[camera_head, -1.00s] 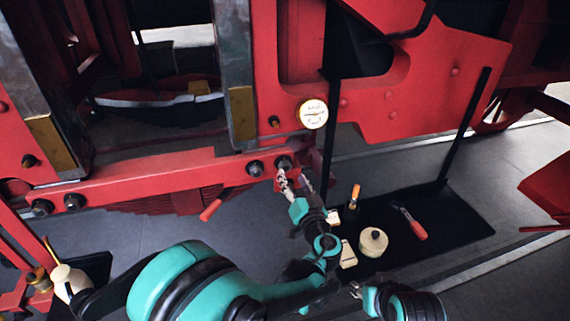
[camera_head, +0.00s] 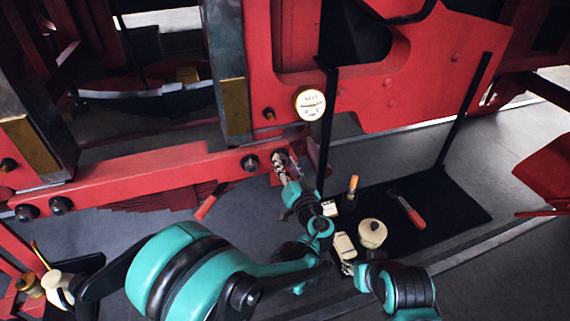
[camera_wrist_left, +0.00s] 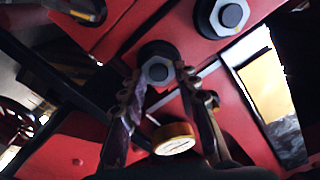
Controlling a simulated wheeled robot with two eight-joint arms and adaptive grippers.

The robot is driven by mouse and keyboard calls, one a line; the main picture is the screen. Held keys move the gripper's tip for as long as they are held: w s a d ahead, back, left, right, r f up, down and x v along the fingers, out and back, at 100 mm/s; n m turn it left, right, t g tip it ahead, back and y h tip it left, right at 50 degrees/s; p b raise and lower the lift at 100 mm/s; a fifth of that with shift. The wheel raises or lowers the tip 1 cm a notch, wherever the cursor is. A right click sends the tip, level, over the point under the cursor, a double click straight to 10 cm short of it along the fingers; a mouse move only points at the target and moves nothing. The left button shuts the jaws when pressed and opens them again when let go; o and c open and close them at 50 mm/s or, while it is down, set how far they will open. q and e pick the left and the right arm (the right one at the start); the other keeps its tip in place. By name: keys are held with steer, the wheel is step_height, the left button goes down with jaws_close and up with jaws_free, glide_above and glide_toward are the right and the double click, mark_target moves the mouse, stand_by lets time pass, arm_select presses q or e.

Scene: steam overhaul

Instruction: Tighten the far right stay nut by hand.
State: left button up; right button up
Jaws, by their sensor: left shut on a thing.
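The far right stay nut (camera_head: 279,157) is a dark nut at the right end of the red beam (camera_head: 150,172). My left gripper (camera_head: 281,165) is at this nut, and its fingers partly hide it in the head view. In the left wrist view the nut (camera_wrist_left: 158,70) shows a grey hexagon face between the two fingers of my left gripper (camera_wrist_left: 158,92), which is shut on it. My right gripper (camera_head: 347,268) is low in the head view, close to a cream block (camera_head: 345,246); its finger gap is too small to make out.
A neighbouring nut (camera_head: 250,162) sits just left on the beam. A round gauge (camera_head: 310,104) is above right. A black mat (camera_head: 455,208) on the floor bears a cream round tin (camera_head: 372,233), a red-handled tool (camera_head: 408,211) and an orange-topped item (camera_head: 352,188). Dark upright rods flank the mat.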

arm_select(q)
steer(key=m+b, duration=0.1)
steer(key=m, duration=0.3)
steer(key=shift+w+f+b, duration=0.1)
steer(key=shift+f+b, duration=0.05)
steer(key=shift+b, duration=0.25)
steer(key=m+b, duration=0.1)
steer(key=m, duration=0.3)
steer(key=shift+d+f+m+b, duration=0.1)
steer(key=shift+m+b, duration=0.2)
steer(key=m+b, duration=0.1)
steer(key=m, duration=0.3)
steer(key=shift+f, duration=0.1)
steer(key=m+b, duration=0.1)
steer(key=m, duration=0.4)
steer(key=shift+m, duration=0.3)
steer(key=o, duration=1)
steer(key=shift+o, duration=0.8)
steer(key=shift+w+f, duration=0.1)
